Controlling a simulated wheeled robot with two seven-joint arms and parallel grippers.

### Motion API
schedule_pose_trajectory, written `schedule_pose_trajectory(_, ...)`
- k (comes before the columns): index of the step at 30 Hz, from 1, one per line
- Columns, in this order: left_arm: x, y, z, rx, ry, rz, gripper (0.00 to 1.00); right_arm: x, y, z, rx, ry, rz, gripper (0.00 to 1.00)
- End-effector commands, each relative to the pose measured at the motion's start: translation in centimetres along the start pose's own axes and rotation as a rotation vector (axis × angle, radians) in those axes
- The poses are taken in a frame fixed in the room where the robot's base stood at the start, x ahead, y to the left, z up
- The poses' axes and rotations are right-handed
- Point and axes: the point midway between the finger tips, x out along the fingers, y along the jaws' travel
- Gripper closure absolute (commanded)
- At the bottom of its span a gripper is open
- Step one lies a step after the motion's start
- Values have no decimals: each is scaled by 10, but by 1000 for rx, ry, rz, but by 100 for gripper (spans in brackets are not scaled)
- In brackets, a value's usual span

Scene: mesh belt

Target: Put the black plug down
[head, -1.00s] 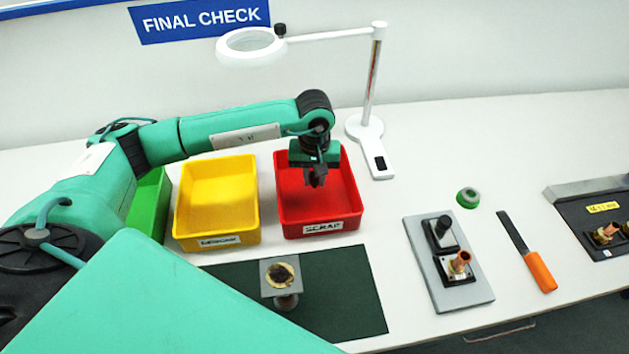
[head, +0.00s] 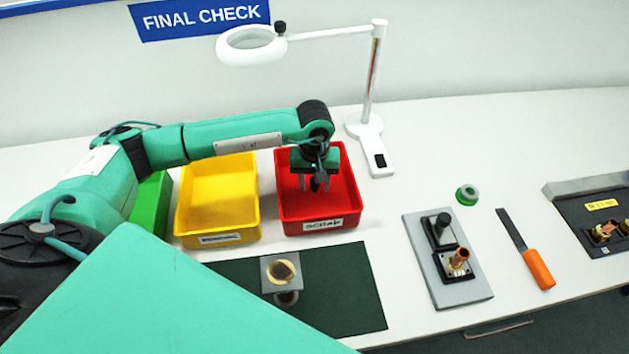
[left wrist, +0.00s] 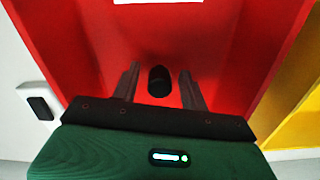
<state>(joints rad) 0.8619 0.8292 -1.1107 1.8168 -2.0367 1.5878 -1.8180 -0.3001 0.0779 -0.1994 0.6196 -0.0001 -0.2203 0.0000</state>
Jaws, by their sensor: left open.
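My left gripper (head: 315,183) is low over the red bin (head: 345,208) labelled SCRAP, pointing down. Its two fingers are spread, with a gap on each side of the black plug (left wrist: 159,82) in the left wrist view. There the plug shows as a dark rounded end between the fingers, touching neither, against the red bin floor. In the head view the plug is a small dark shape between the fingers. I cannot tell exactly how it rests on the floor. My right gripper is not in view.
A yellow bin (head: 181,228) and a green bin (head: 150,200) stand left of the red one. A white magnifier lamp (head: 370,150) stands behind right. A grey block with a round opening (head: 283,270) is on the dark mat (head: 345,305). A grey plate (head: 465,295) and an orange-handled tool (head: 538,268) lie right.

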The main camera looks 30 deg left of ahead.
Motion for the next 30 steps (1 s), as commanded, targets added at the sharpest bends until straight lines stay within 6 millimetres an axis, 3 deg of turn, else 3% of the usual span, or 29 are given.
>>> schedule_pose_trajectory(2, -5, 0, 0, 0, 0, 0, 56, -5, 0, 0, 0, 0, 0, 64)
schedule_pose_trajectory(5, -16, 1, -2, 0, 4, 3, 56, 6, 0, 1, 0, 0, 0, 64)
schedule_pose_trajectory(18, -103, 0, -1, 0, 3, 2, 56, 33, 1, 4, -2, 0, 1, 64)
schedule_pose_trajectory(24, -120, 0, 0, 0, 0, 0, 56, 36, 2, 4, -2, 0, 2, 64)
schedule_pose_trajectory(30, -122, 0, 0, 0, 0, 0, 56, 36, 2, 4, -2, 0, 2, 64)
